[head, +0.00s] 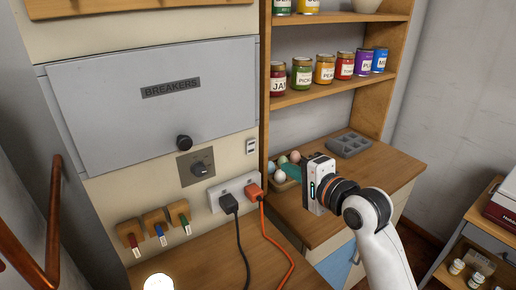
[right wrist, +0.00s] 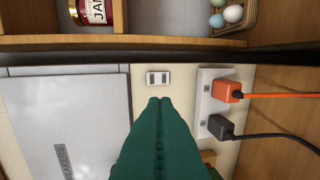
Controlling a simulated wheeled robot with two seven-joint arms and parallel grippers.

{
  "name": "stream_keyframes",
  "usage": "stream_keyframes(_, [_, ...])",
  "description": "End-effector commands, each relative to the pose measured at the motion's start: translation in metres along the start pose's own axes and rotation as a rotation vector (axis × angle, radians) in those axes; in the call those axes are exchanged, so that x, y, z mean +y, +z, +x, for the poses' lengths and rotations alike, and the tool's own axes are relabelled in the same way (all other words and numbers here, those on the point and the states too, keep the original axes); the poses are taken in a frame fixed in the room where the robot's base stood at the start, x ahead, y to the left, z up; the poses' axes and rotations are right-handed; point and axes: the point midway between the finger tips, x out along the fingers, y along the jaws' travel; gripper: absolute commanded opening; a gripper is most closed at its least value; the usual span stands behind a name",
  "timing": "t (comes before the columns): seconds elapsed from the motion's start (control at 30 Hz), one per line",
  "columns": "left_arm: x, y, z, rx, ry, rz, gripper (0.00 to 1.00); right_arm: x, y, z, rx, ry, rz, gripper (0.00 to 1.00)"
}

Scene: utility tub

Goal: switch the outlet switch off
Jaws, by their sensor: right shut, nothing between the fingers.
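A white outlet plate (head: 226,191) is on the cream wall panel, with a black plug (head: 228,203) and an orange plug (head: 254,191) in it. In the right wrist view, the outlet plate (right wrist: 204,103) shows small grey squares beside the plugs; their switch positions are too small to read. A separate small white switch plate (head: 251,146) sits above it; it also shows in the right wrist view (right wrist: 157,78), with two grey parts. My right gripper (head: 287,172) is shut and empty, its teal fingers (right wrist: 160,104) pointing toward the panel, seemingly apart from it. My left gripper is out of view.
Colored keys or tools hang on wooden holders (head: 155,220) below. Cords run over the wooden counter. Shelves with jars (head: 302,75) and an egg basket (head: 284,180) stand right of the panel.

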Motion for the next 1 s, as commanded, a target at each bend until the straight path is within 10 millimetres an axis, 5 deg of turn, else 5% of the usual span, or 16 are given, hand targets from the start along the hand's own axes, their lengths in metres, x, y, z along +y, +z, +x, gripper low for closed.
stream_keyframes(0.6, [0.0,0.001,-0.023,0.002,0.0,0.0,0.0,0.008,0.0,0.111,0.0,0.0,-0.002,0.0])
stream_keyframes(1.0, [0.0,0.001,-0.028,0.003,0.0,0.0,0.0,0.012,0.0,0.135,0.0,-0.001,-0.001,0.0])
